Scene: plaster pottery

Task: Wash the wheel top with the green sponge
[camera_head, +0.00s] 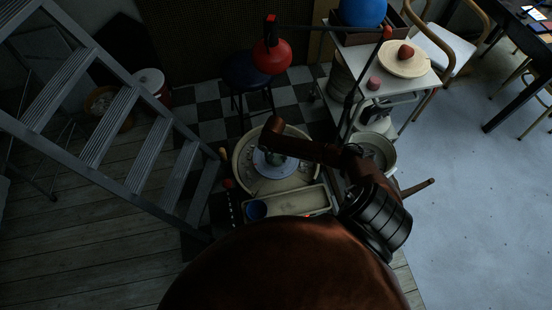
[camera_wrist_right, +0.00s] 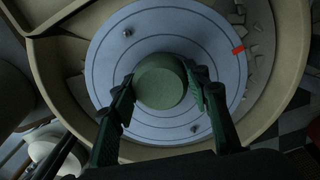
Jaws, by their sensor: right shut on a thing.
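The wheel top is a pale blue-grey disc (camera_head: 268,172) inside a beige round basin (camera_head: 241,165); it fills much of the right wrist view (camera_wrist_right: 105,65), with ring grooves, two small studs and a red mark near its edge. My right gripper (camera_wrist_right: 160,82) is over the disc's middle and shut on the round green sponge (camera_wrist_right: 160,85), one finger on each side. I cannot tell whether the sponge touches the disc. In the head view my right arm reaches in from the right and hides part of the wheel top. My left gripper is not in view.
A grey stepladder (camera_head: 112,120) stands left. A white cart (camera_head: 415,82) and a bucket (camera_head: 385,150) are to the right. Open floor lies far right.

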